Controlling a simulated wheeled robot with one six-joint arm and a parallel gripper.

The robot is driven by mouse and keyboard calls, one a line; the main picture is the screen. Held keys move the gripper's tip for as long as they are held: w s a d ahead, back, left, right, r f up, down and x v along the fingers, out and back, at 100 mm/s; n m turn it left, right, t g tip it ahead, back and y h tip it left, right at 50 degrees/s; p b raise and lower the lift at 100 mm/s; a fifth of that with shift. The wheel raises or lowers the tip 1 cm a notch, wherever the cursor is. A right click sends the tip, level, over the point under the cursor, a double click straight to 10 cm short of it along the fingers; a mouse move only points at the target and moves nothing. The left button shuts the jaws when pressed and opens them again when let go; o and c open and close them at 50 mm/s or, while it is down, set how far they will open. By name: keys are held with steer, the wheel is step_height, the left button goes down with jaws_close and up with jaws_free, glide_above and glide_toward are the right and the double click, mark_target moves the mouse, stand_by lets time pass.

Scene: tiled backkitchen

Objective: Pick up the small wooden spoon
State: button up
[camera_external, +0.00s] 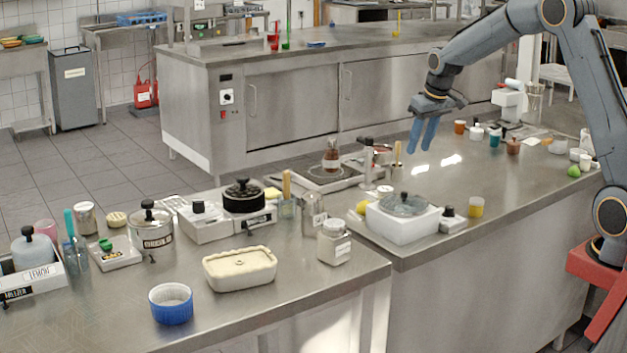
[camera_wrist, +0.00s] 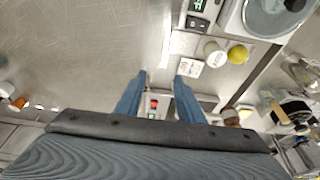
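My gripper (camera_external: 422,145) hangs above the right-hand counter with its two blue fingers pointing down. In the wrist view my gripper (camera_wrist: 161,78) has its fingers apart with nothing between them, so it is open and empty. No small wooden spoon can be made out for certain. A tan upright wooden handle (camera_external: 286,184) stands at a glass jar on the left counter. Another tan upright stick (camera_external: 397,153) stands near the burner, left of and below my gripper. I cannot tell whether either is the spoon.
A white appliance with a glass lid (camera_external: 402,218) stands on the right counter's front-left part. A cream tub (camera_external: 240,269), a blue bowl (camera_external: 171,304) and a steel pot (camera_external: 151,230) stand on the left counter.

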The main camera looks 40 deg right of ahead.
step_height(320, 180, up, 2)
glide_above(399, 142)
steer(key=s, duration=0.3)
steer(key=shift+t, duration=0.4)
steer(key=shift+w+p+x, duration=0.15)
steer(key=shift+p+x, duration=0.4)
steer(key=shift+x, duration=1.3)
steer(key=shift+w+p+x, duration=0.15)
steer(key=shift+p+x, duration=0.35)
steer(key=shift+x, duration=1.4)
steer(key=shift+r, duration=0.15)
steer(key=shift+c, duration=0.3)
jaws_close()
